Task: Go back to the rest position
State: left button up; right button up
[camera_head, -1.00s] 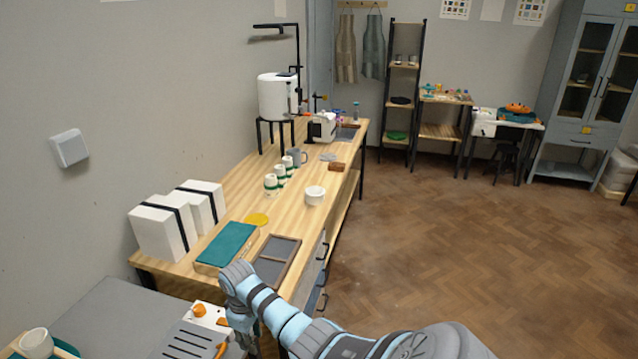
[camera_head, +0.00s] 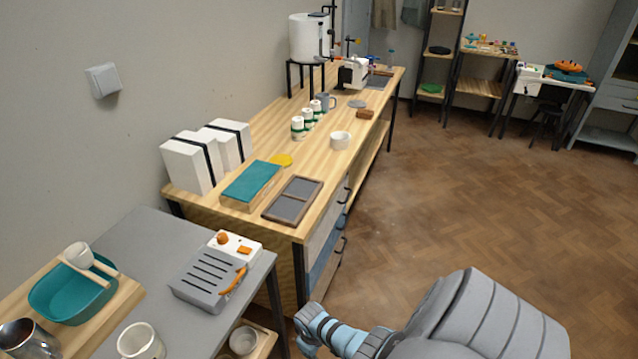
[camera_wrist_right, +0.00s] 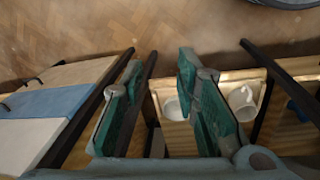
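My right gripper (camera_wrist_right: 158,68) shows in the right wrist view with its two green-padded fingers apart and nothing between them. It points down past the front of the benches, with floor beyond it. In the head view my right arm comes in from the bottom right, and its wrist end (camera_head: 318,328) is beside the front corner of the grey table (camera_head: 150,225). The fingers are not clearly seen there. My left gripper is in neither view.
The wooden bench (camera_head: 262,140) has drawers facing the floor. A grey slotted device (camera_head: 205,278), a teal basin (camera_head: 72,300) and a white cup (camera_head: 140,343) are on or by the grey table. White cups (camera_wrist_right: 242,100) stand on a shelf below. The floor (camera_head: 440,200) is clear.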

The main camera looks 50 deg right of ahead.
jog(key=shift+s+f, duration=0.25)
jog(key=shift+s, duration=0.15)
jog(key=s+a+f, duration=0.2)
jog(key=s+f, duration=0.1)
jog(key=s, duration=0.5)
jog(key=s+a+f, duration=0.2)
jog(key=s+f, duration=0.1)
jog(key=s, duration=0.5)
jog(key=s+a+f+b, duration=0.1)
jog(key=s+a+f, duration=0.2)
jog(key=s, duration=0.6)
jog(key=shift+f+m+t, duration=0.3)
jog(key=shift+f, duration=0.3)
